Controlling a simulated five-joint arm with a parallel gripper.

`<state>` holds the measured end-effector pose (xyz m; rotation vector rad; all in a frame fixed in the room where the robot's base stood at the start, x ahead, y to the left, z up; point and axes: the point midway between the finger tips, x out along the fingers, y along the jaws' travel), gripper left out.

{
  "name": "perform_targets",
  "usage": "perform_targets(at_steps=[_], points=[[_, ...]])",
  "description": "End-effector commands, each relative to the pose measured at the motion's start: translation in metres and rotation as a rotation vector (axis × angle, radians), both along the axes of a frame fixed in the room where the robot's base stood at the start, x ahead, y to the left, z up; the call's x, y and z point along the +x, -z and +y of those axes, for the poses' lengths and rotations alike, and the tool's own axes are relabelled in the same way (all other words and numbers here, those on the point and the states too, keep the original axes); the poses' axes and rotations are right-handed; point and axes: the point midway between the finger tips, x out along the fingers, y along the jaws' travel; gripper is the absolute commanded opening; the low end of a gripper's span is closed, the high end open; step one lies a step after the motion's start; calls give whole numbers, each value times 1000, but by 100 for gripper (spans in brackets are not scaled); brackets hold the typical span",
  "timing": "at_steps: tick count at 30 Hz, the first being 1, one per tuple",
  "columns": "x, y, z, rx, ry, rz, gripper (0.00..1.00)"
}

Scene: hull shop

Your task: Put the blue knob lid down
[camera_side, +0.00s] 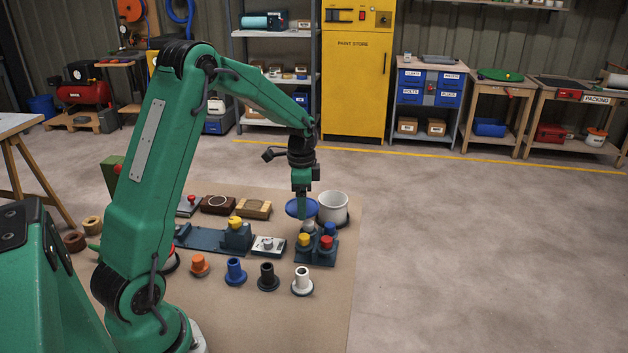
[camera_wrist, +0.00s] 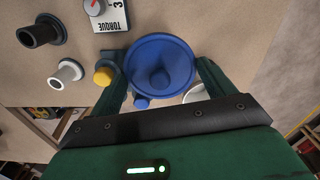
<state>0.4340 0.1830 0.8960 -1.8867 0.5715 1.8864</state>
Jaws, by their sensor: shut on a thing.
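The blue knob lid (camera_side: 291,208) is a round disc held in the air above the mat, seen in the side view. In the wrist view the lid (camera_wrist: 160,52) shows its round face with a blue knob in the middle. My gripper (camera_side: 302,201) is shut on it, with a finger on either side of it in the wrist view. A white pot (camera_side: 333,215) stands just right of the lid in the side view. In the wrist view only a part of the pot (camera_wrist: 196,94) shows beside the right finger.
A dark block (camera_side: 317,257) with yellow, red and blue knobs stands close below the lid. A torque box (camera_side: 269,246) is to its left. Flanged pieces in orange, blue (camera_side: 235,271), black and white (camera_side: 302,281) line the front. The mat's right edge lies beyond the pot, then bare floor.

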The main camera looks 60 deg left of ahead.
Motion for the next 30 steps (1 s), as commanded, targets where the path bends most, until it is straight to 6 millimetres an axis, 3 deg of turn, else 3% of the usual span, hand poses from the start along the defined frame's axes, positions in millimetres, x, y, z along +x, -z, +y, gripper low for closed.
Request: perform_targets(at_steps=[6,13,23,30], points=[[1,22,37,0,-3,1,60],[1,38,63,-1,-1,1,60],[1,43,68,0,0,0,60],[1,66,68,-1,0,2,60]])
